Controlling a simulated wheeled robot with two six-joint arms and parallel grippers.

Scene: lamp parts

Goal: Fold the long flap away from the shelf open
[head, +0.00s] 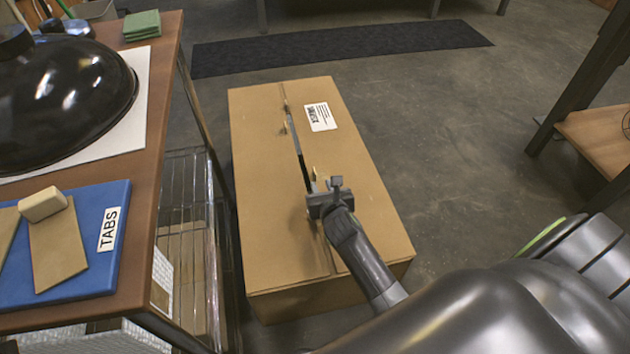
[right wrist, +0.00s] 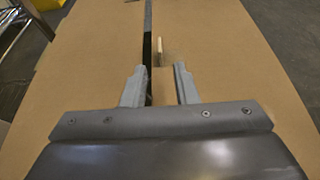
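A closed cardboard box (head: 262,180) stands on the floor with its two long flaps meeting at a lengthwise seam. A dark narrow gap shows along part of the seam. The right long flap (head: 352,160) carries a white label (head: 320,117). Small tan tabs (head: 285,127) stick up by the seam. My right gripper (head: 322,186) is over the seam, toward the box's near end. In the right wrist view its fingers (right wrist: 159,85) are apart, on either side of the gap and a small pale tab (right wrist: 156,52). Contact with the flaps is unclear. My left gripper is out of view.
A brown table (head: 160,120) on the left holds a black glossy dome (head: 65,95) and a blue mat (head: 95,265) marked TABS. A wire rack (head: 188,230) is below it. A wooden shelf (head: 600,135) stands at right. A dark floor mat (head: 340,45) lies behind the box.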

